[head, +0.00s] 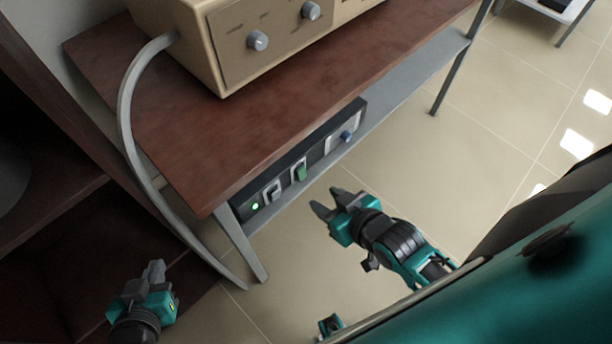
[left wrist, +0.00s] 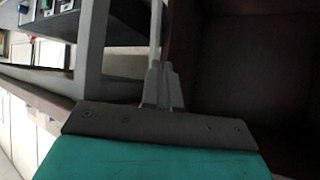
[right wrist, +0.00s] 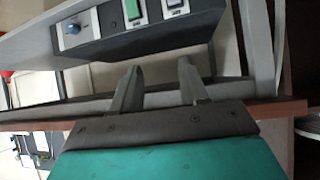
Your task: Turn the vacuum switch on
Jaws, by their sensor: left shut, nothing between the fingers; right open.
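A dark control panel (head: 322,150) sits under the brown table and carries a lit green lamp (head: 255,206), a grey switch (head: 274,192), a green switch (head: 300,172) and a blue knob (head: 346,136). I cannot read which switch is the vacuum one. In the right wrist view the green switch (right wrist: 132,9) and the blue knob (right wrist: 72,28) show beyond the fingers. My right gripper (head: 328,200) is open and empty, in front of the panel and apart from it. My left gripper (head: 153,271) is shut and empty, at the lower left, away from the panel.
The brown table (head: 180,130) overhangs the panel, and a beige furnace (head: 225,55) stands on it. A grey hose (head: 128,110) curves down past the table's left side. Grey table legs (head: 240,245) flank the panel. The tiled floor (head: 430,160) in front is clear.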

